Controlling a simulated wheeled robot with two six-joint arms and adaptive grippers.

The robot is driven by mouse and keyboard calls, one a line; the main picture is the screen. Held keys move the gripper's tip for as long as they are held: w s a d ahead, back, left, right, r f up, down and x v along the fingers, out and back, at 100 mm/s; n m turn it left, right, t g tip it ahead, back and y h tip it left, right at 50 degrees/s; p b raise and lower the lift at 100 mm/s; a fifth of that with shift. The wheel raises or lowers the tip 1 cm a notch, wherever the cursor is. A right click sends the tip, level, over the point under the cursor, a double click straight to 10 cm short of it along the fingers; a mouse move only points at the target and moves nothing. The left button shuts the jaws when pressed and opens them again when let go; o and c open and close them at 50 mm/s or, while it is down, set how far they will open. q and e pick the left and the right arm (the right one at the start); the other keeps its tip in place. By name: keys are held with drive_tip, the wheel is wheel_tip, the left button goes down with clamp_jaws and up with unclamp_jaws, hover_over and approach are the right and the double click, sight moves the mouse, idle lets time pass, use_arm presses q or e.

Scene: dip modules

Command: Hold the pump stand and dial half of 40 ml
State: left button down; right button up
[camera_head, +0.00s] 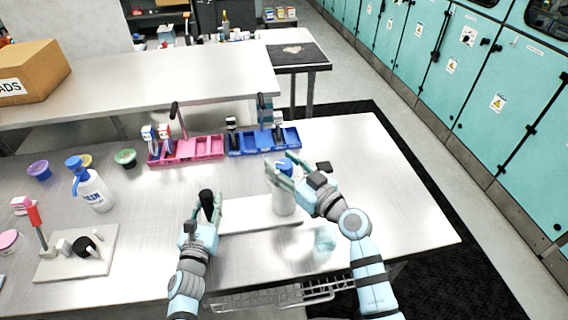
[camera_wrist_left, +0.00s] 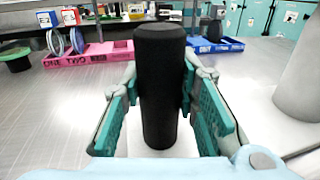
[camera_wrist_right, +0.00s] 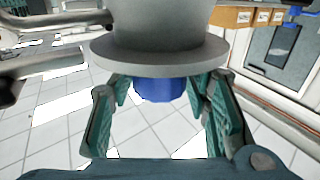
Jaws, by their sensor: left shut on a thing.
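My left gripper (camera_head: 208,208) is shut on the black handle (camera_head: 207,201) of the pump stand; its fingers press on both sides of the handle in the left wrist view (camera_wrist_left: 160,90). The stand's white base plate (camera_head: 250,218) lies flat on the metal table. A white cylindrical body (camera_head: 284,202) with a blue cap (camera_head: 285,168) stands upright at the plate's right end. My right gripper (camera_head: 284,177) is at the cap. In the right wrist view its fingers stand on both sides of the blue part (camera_wrist_right: 160,90), below a grey flange (camera_wrist_right: 160,55), with narrow gaps. No scale markings are readable.
A white bottle with a blue top (camera_head: 95,192) stands at the left. Another plate with a red handle (camera_head: 38,226) lies at the front left. Pink (camera_head: 187,150) and blue (camera_head: 255,140) trays stand behind. The table right of the stand is clear.

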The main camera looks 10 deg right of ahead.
drive_tip(key=c, duration=0.7)
drive_tip(key=shift+m+t+h, duration=0.4)
drive_tip(key=shift+m+h, duration=0.3)
drive_tip(key=shift+h, duration=0.3)
drive_tip(key=o, duration=1.2)
drive_tip(key=shift+c, duration=0.2)
drive_tip(key=v, duration=1.2)
drive_tip(key=w+d+n+g+y, duration=0.3)
drive_tip(key=d+n+g+y, duration=0.1)
drive_tip(key=y, duration=0.2)
drive_tip(key=shift+n, duration=0.3)
drive_tip(key=x, duration=1.1)
drive_tip(key=shift+w+a, duration=0.2)
drive_tip(key=shift+a, duration=0.15)
